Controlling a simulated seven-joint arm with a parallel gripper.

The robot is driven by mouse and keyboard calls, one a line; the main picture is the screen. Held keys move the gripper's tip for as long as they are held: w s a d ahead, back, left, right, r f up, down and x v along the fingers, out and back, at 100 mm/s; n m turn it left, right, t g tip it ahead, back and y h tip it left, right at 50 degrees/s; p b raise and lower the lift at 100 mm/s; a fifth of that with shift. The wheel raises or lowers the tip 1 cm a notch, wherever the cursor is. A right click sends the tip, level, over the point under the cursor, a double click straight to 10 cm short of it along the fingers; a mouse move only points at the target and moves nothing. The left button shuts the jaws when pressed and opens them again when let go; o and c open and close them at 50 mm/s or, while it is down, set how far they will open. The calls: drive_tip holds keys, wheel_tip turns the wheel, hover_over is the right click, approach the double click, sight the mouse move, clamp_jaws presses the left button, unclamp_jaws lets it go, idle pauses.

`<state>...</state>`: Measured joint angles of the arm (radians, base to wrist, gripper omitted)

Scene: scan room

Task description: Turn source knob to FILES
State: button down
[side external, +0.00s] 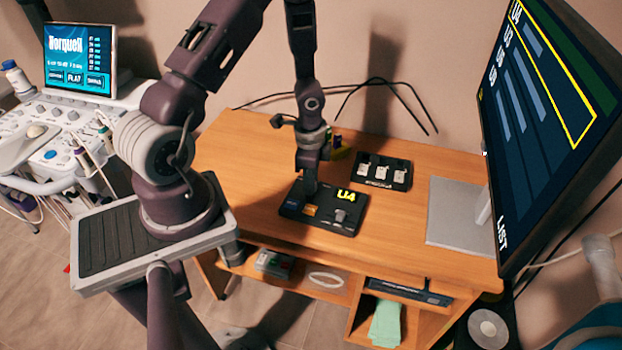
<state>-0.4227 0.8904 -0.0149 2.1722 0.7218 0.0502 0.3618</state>
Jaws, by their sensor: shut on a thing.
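A black control panel (325,224) lies on the wooden desk. It has a yellow "U4" readout, an orange key (311,210), a blue key beside it and a grey knob (340,215) near its front right. My gripper (310,188) points straight down onto the panel's back left part and is shut on a knob there. That knob is hidden by the fingers, so its pointer and marks cannot be read. The large tilted monitor (545,120) at the right shows a list with a yellow outline and the word "LIST". No "FILES" wording is readable.
A black tray (383,171) with several white pieces sits right of my gripper. A yellow and dark object (338,150) stands close behind my gripper. Black cables run along the wall. A grey monitor base (455,212) covers the desk's right. The desk's left is clear.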

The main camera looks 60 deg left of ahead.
drive_tip(key=shift+m, duration=0.6)
drive_tip(key=c, duration=1.1)
unclamp_jaws()
wheel_tip(320, 180, up, 7)
drive_tip(key=shift+s+d+r, duration=0.1)
